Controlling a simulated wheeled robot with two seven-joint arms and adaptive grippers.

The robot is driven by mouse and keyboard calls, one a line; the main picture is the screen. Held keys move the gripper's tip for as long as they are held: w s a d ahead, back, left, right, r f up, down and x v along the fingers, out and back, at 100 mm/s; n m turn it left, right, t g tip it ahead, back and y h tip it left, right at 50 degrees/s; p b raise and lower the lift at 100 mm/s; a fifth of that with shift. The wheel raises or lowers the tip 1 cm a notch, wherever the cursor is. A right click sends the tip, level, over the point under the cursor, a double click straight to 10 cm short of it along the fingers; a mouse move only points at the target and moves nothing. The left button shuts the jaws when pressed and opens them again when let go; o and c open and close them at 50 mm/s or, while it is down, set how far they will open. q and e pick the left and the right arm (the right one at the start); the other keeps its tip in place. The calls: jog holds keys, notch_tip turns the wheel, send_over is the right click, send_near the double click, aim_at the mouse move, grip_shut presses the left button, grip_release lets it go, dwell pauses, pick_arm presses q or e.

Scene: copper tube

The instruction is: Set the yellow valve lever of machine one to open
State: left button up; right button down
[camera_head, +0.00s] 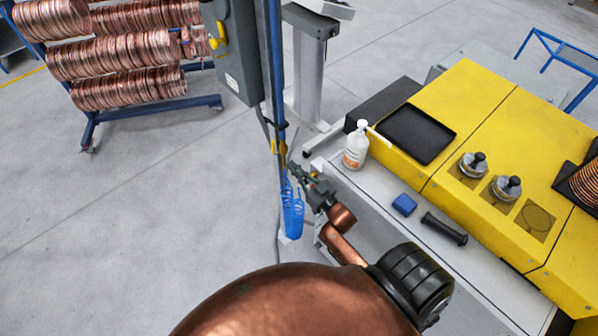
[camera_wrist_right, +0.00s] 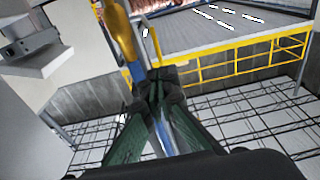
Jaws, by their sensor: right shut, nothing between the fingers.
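A small yellow lever (camera_head: 283,147) shows on the blue upright pipe, just beyond my right gripper (camera_head: 296,172). The lever's pivot is out of the wrist view. My left gripper is not in view.
At the right, a yellow machine (camera_head: 480,120) and bench hold a white bottle (camera_head: 356,145). Copper coils (camera_head: 115,55) stand at the back left.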

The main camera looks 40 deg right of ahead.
aim_at(274, 147)
jog(key=w, duration=0.2)
jog(key=w+p, duration=0.1)
jog(key=w, duration=0.2)
jog(key=w+r, duration=0.1)
jog(key=w, duration=0.2)
jog(key=shift+w+a+p, duration=0.25)
jog(key=shift+a+p, duration=0.1)
